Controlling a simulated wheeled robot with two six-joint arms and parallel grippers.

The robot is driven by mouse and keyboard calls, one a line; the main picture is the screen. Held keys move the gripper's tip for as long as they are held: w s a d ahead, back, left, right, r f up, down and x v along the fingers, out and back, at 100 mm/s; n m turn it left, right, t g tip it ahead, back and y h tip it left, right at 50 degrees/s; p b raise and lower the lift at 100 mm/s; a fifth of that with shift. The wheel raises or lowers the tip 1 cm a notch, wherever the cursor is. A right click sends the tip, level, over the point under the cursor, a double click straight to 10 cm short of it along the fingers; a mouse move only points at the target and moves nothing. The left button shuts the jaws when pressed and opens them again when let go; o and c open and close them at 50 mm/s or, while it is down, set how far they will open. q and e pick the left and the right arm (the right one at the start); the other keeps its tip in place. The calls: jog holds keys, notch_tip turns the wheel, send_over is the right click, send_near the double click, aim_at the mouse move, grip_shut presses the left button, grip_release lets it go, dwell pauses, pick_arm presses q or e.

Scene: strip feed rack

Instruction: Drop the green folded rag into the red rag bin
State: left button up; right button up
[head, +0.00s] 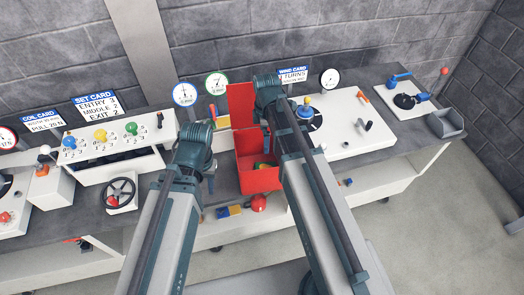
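The red rag bin (258,181) stands at the middle of the bench with its red lid (241,100) raised at the back. A small green patch (262,165) shows inside the bin, partly hidden by my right arm; it looks like the green folded rag. My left gripper (211,184) is left of the bin, mostly hidden under its own wrist, and its fingers are too small to read. My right gripper (267,131) is over the bin's back part, largely covered by its arm, so its opening does not show.
Left are a white panel with coloured knobs (101,136) and a black handwheel (119,190). Right is a white board (345,128) with a blue-topped knob (304,111), and beyond it a grey tray (446,122). A red ball (258,203) sits below the bin's front.

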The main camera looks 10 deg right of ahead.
pick_arm(q)
notch_tip(320, 180, up, 13)
jog(key=p, duration=1.2)
pick_arm(e)
notch_tip(320, 180, up, 13)
